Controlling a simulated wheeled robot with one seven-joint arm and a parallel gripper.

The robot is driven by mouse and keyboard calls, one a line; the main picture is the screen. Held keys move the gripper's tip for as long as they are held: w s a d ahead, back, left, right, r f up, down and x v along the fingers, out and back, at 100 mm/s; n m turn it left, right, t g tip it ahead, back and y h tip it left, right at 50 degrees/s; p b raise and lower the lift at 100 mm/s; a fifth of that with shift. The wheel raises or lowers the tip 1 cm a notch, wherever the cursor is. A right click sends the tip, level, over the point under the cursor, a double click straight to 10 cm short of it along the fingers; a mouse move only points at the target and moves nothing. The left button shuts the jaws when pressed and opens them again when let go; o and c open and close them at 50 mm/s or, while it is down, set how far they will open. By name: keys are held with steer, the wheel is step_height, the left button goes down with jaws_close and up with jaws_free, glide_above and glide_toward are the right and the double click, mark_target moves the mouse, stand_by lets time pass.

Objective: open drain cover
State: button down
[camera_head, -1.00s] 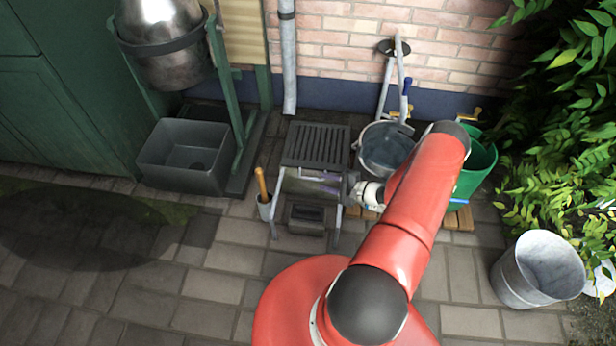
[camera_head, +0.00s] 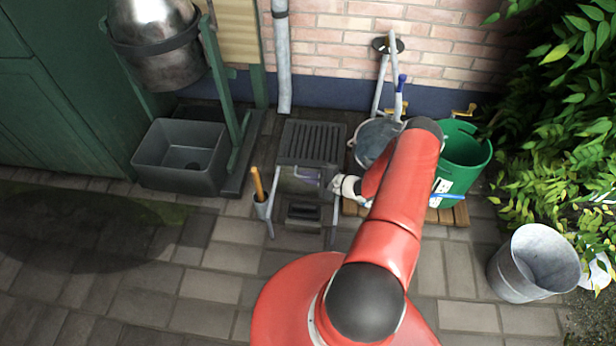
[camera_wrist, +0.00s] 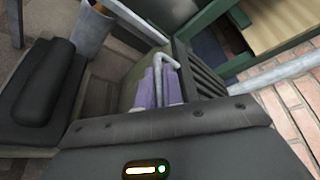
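My gripper (camera_head: 334,184) is low, just in front of the grate's right side and beside a low metal-legged stand. Its fingertips are too small to make out in the head view and are hidden in the wrist view. I cannot tell whether it is open or touching anything.
The stand (camera_head: 272,222) has purple cloth-like items (camera_wrist: 153,88) and a bent metal rod. A dark box (camera_head: 304,214) sits at its front, a wooden-handled tool (camera_head: 258,185) at its left. A metal bucket (camera_head: 372,140) and green bucket (camera_head: 463,160) stand right. Front paving is open.

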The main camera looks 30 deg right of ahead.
steer(key=s+a+p, duration=0.1)
steer(key=s, duration=0.1)
steer(key=s+a, duration=0.2)
steer(key=s+a+p, duration=0.1)
steer(key=s, duration=0.2)
steer(key=shift+a+p, duration=0.3)
steer(key=shift+p, duration=0.05)
steer(key=shift+w+f, duration=0.1)
steer(key=c, duration=1.5)
jaws_free()
steer(key=shift+v, duration=3.9)
